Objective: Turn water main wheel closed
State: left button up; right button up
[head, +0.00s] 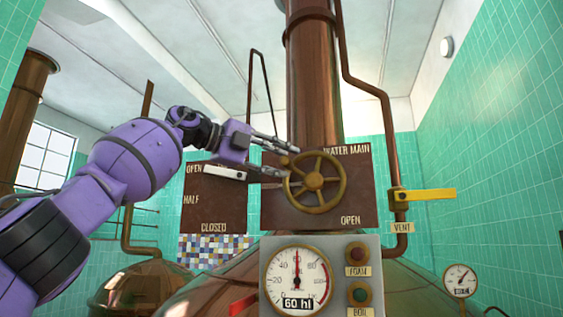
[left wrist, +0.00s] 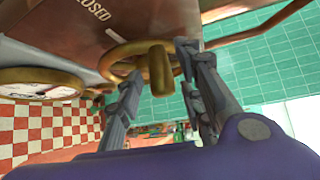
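The water main wheel (head: 328,202) is a brass ring with spokes and a hub, on a brown panel (head: 361,205) marked WATER MAIN above and OPEN below. Its knob (head: 284,161) is at the wheel's upper left. My left gripper (head: 290,162) is at that knob, fingers apart. In the left wrist view the knob (left wrist: 159,75) stands between the open fingers (left wrist: 160,62), with gaps seen on both sides. Part of the wheel rim (left wrist: 118,57) shows behind it, with the word CLOSED on the panel beyond. My right gripper is not in view.
Left of the wheel is a brown board (head: 200,212) marked OPEN, HALF and CLOSED, with a white lever (head: 226,172) close below my gripper. Below are a gauge box (head: 340,250) with two buttons and a red lever (head: 243,304). A yellow vent handle (head: 430,195) is at right.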

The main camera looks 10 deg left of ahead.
pick_arm(q)
jog(key=v, duration=1.1)
jog(key=shift+s, duration=0.2)
jog(key=shift+a, duration=0.1)
